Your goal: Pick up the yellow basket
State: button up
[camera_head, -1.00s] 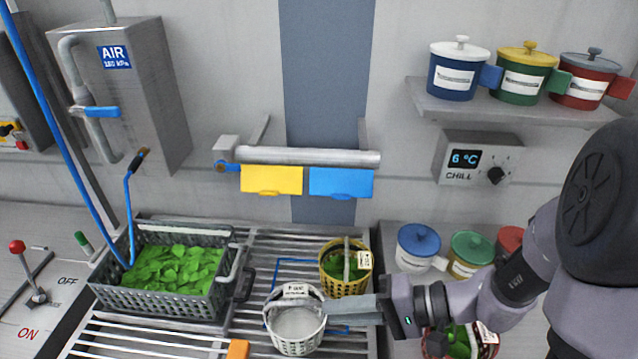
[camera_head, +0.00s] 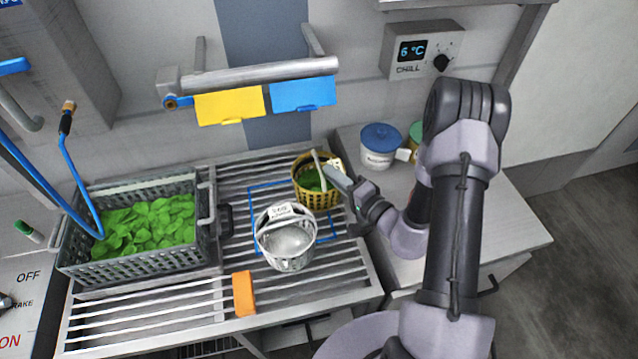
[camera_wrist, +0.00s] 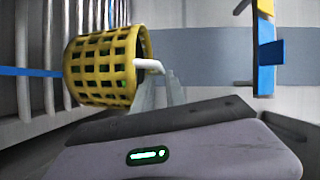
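The yellow basket (camera_head: 316,199), an openwork tub with greens inside and a pale handle, stands upright at the right end of the slatted drainboard in the head view. In the wrist view the yellow basket (camera_wrist: 100,70) appears sideways, its pale handle reaching towards my fingers. My gripper (camera_head: 337,179) is at the basket's right side, by the handle and white tag. In the wrist view my gripper's pale fingers (camera_wrist: 162,92) are close to the handle end. Whether they are closed on it I cannot tell.
A white basket (camera_head: 286,243) stands just front-left of the yellow one. A dark crate of greens (camera_head: 140,272) is at left, and an orange block (camera_head: 244,293) lies in front. A blue-lidded pot (camera_head: 379,146) stands right. A rail with yellow and blue cards (camera_head: 265,75) hangs behind.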

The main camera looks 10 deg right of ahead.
aim_at(318, 162)
jog(key=x, duration=0.6)
jog(key=shift+a, duration=0.15)
grip_shut()
dwell(1.1)
